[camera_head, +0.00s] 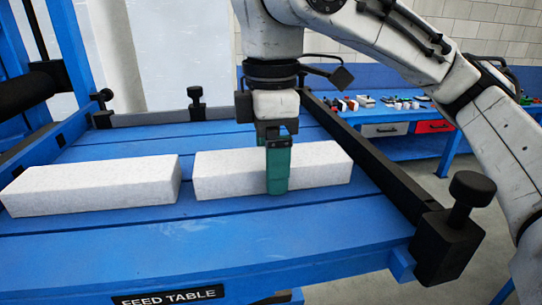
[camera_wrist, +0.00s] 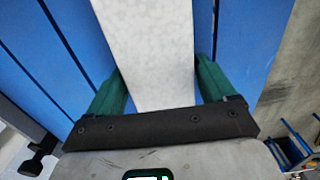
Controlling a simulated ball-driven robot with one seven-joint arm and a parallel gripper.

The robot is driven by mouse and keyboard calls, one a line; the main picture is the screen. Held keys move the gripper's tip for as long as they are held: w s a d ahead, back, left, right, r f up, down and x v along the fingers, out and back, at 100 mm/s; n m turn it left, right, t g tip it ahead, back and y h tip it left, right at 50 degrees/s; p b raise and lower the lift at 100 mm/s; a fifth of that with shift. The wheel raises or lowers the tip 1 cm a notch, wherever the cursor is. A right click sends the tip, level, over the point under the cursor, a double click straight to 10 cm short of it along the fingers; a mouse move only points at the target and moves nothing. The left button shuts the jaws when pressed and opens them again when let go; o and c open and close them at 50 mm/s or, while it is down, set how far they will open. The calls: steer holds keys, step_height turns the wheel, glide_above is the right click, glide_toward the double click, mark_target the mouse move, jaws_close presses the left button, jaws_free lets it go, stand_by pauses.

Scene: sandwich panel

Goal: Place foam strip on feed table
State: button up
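Two white foam strips lie end to end on the blue feed table (camera_head: 150,240), with a small gap between them. The left foam strip (camera_head: 95,186) is clear of my gripper. My gripper (camera_head: 278,170) points straight down over the right foam strip (camera_head: 225,178), with one green finger in front of its near face. In the wrist view the right foam strip (camera_wrist: 155,50) runs between both green fingers (camera_wrist: 158,85), which appear to touch its two sides. The strip appears to rest flat on the table.
A dark side rail (camera_head: 375,165) and a black knob post (camera_head: 455,225) bound the table's right side. A black rail (camera_head: 150,116) with a clamp runs along the back. A workbench (camera_head: 400,140) with parts and drawers stands behind right. The table's front is bare.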

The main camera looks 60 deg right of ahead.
steer(key=shift+o, duration=1.3)
steer(key=shift+r, duration=0.1)
step_height(320, 180, up, 12)
steer(key=p, duration=0.4)
steer(key=shift+p, duration=0.35)
